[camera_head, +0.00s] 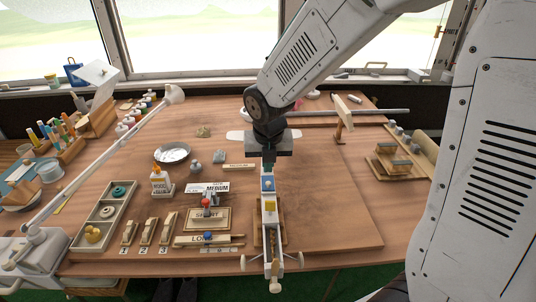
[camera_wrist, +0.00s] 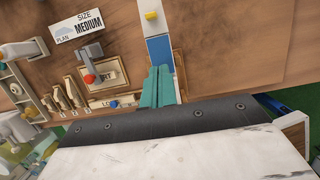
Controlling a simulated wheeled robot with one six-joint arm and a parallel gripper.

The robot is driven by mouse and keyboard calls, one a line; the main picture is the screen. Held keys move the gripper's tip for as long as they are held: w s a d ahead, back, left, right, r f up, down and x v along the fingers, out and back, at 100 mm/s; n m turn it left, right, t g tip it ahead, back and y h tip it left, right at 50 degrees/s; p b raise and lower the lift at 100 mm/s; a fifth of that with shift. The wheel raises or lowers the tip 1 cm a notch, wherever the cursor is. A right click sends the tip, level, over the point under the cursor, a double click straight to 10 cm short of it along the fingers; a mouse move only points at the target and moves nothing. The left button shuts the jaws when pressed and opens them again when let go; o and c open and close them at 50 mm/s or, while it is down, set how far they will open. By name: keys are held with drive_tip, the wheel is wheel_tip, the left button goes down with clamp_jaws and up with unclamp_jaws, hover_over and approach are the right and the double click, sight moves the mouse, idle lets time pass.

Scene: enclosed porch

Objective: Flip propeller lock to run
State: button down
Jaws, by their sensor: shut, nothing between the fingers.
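A pale wooden plate lettered "LO…" (camera_head: 200,241) lies at the bench's front edge, with a round blue knob (camera_head: 208,236) on it. The rest of its lettering is hidden. It also shows partly in the wrist view (camera_wrist: 103,104). To its right is a narrow model body (camera_head: 270,218) with blue and yellow parts and a propeller-like crosspiece (camera_head: 272,262) at its front end. My gripper (camera_head: 268,164) is shut and empty over the back end of that body. In the wrist view its teal fingers (camera_wrist: 158,84) overlap the blue strip (camera_wrist: 159,48); contact cannot be told.
A "START" plate with a red knob (camera_head: 206,202) and a "MEDIUM" size card (camera_head: 208,187) stand left of the body. Several wooden levers (camera_head: 148,231) and a parts tray (camera_head: 103,214) are further left. Bare board (camera_head: 335,205) lies to the right.

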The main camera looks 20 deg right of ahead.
sight(266, 175)
drive_tip(key=x, duration=0.4)
drive_tip(key=w, duration=0.1)
drive_tip(key=w+d, duration=0.1)
drive_tip(key=w, duration=0.1)
drive_tip(key=shift+f, duration=0.15)
drive_tip(key=shift+w+d, duration=0.15)
drive_tip(key=shift+w, duration=0.3)
